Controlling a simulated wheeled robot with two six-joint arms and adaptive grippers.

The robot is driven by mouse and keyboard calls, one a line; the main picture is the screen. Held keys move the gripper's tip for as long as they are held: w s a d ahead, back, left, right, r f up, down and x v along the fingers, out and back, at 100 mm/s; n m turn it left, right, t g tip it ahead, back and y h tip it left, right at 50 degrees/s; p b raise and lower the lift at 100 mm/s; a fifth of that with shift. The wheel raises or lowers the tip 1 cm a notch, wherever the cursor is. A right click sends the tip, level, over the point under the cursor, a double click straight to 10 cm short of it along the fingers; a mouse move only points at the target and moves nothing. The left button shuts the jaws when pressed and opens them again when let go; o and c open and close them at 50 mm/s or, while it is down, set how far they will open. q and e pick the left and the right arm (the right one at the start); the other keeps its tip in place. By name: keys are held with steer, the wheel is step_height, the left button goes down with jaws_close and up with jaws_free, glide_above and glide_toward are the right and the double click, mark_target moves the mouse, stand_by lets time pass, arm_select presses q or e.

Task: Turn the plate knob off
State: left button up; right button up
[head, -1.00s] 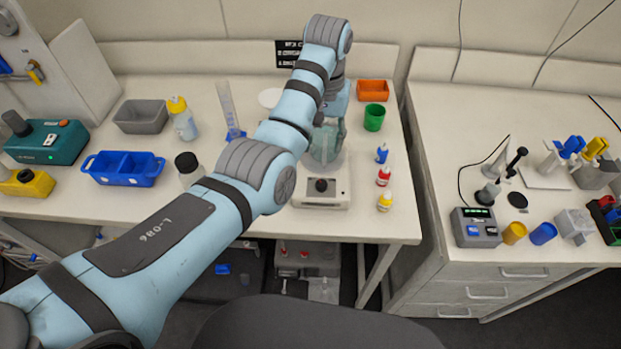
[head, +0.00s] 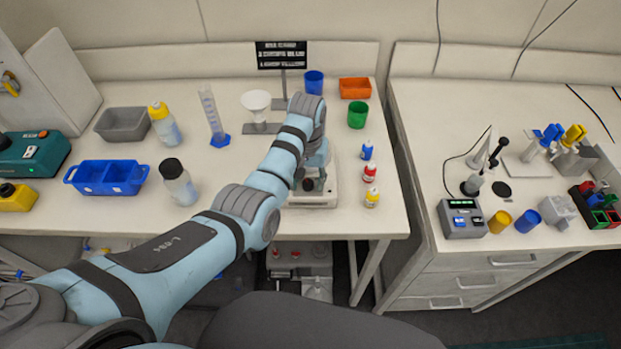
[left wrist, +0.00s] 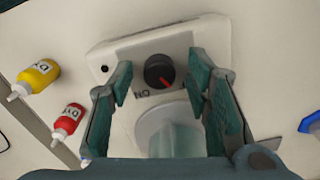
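The plate (head: 326,193) is a white box with a grey front panel on the left bench, largely hidden by my left arm in the head view. In the left wrist view its black knob (left wrist: 159,71) shows a red pointer line slanting down and right, with the letters "NO" as seen from here beside it. My left gripper (left wrist: 160,83) is open, its two teal fingers on either side of the knob with gaps to both. It also shows above the plate in the head view (head: 313,186). A clear glass vessel (left wrist: 172,130) stands on the plate, between the fingers. My right gripper is not in view.
Red (head: 370,173), yellow (head: 372,197) and blue (head: 367,150) dropper bottles stand just right of the plate. A green cup (head: 357,115) and orange tray (head: 355,88) are behind. A dark-capped bottle (head: 180,186) stands to the left.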

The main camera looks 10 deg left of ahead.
mark_target(307, 182)
arm_select(q)
jaws_close()
steer(key=n, duration=0.3)
jaws_free()
step_height(307, 182, up, 8)
steer(key=shift+f, duration=0.15)
stand_by(0.6)
